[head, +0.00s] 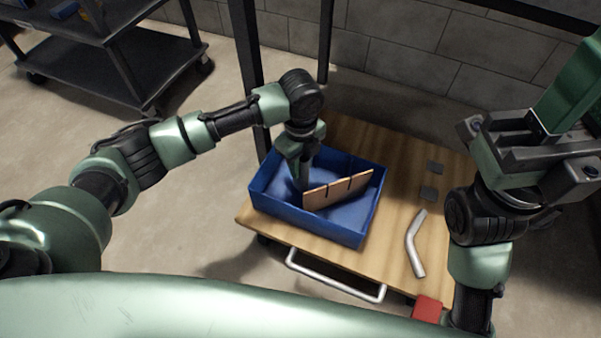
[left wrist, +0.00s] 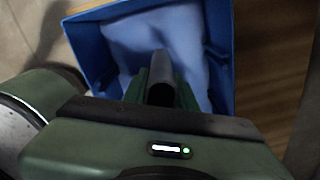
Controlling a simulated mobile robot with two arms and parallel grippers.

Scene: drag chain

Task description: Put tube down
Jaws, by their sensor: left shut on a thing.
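My left gripper (head: 298,170) reaches straight down into the blue bin (head: 292,222), beside a slotted wooden board. In the left wrist view its green fingers (left wrist: 161,80) are shut on a dark, rounded tube (left wrist: 160,95). Most of that tube is hidden by the gripper; I cannot tell whether its far end touches the bin floor. A second tube (head: 412,248), silver and bent, lies on the wooden table top right of the bin. My right gripper (head: 530,155) is at the right, raised above the table; its jaw opening is unclear.
The slotted wooden board (head: 338,190) stands upright inside the bin. A red block (head: 427,309) is at the front right. A dark shelf cart (head: 120,60) stands at the back left.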

